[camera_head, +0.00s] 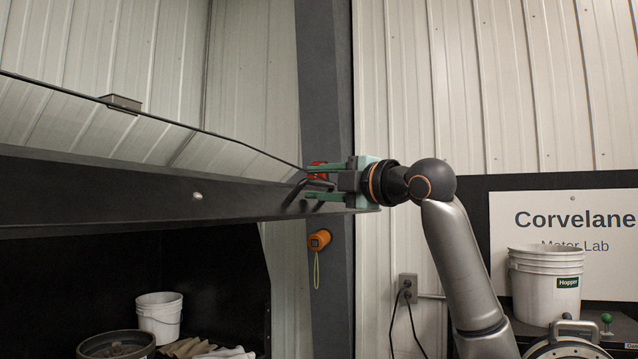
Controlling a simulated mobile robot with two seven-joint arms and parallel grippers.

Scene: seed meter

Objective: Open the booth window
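The booth window (90,132) is a clear pane with a thin dark upper edge that slopes down to the right. A wide black frame bar (150,188) runs below it, above a dark opening. A small grey block (122,103) sits on the pane's upper edge. My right gripper (312,183) is at the bar's right end, with its two green fingers pointing left and spread apart, one above the other. A dark slanted handle-like piece (295,191) is at the fingertips; I cannot tell whether they touch it. My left gripper is out of view.
A grey post (331,100) stands behind my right gripper, with an orange device (319,240) and hanging loop on it. A white bucket (160,318) and dark round pan (115,346) sit inside the opening. A Hopper bucket (546,288) stands on the right.

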